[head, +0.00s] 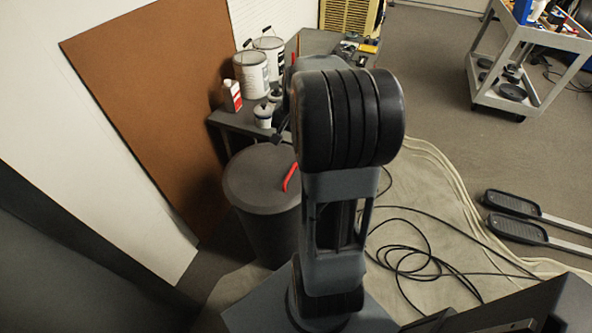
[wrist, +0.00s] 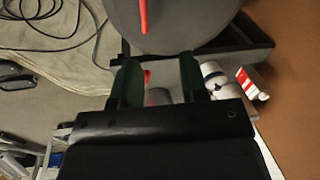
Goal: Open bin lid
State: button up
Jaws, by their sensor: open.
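The bin (head: 270,225) is a dark grey round can standing on the floor left of my arm in the head view. Its flat round lid (head: 250,175) is on and looks closed. A red handle (head: 290,177) stands on the lid, partly hidden by my arm. In the wrist view the lid (wrist: 185,25) fills the top middle, with the red handle (wrist: 143,15) at the top edge. My gripper (wrist: 157,62) is open, its two dark green fingers apart and pointing toward the lid. The handle is beyond the fingertips, not between them. My arm mostly hides the gripper in the head view.
A dark low table behind the bin holds white paint cans (head: 251,75), a red-and-white bottle (head: 232,96) and a small white container (head: 263,116). A brown board (head: 150,100) leans on the wall at left. Black cables (head: 410,250) lie on the floor at right.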

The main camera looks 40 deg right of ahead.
jog(key=m, duration=0.2)
send_near(294, 166)
jog(key=f, duration=0.2)
jog(key=w+f+b, duration=0.1)
jog(key=f, duration=0.5)
jog(key=shift+w+a+f, duration=0.15)
jog(key=shift+w+f, duration=0.1)
jog(key=shift+c, duration=0.5)
grip_shut()
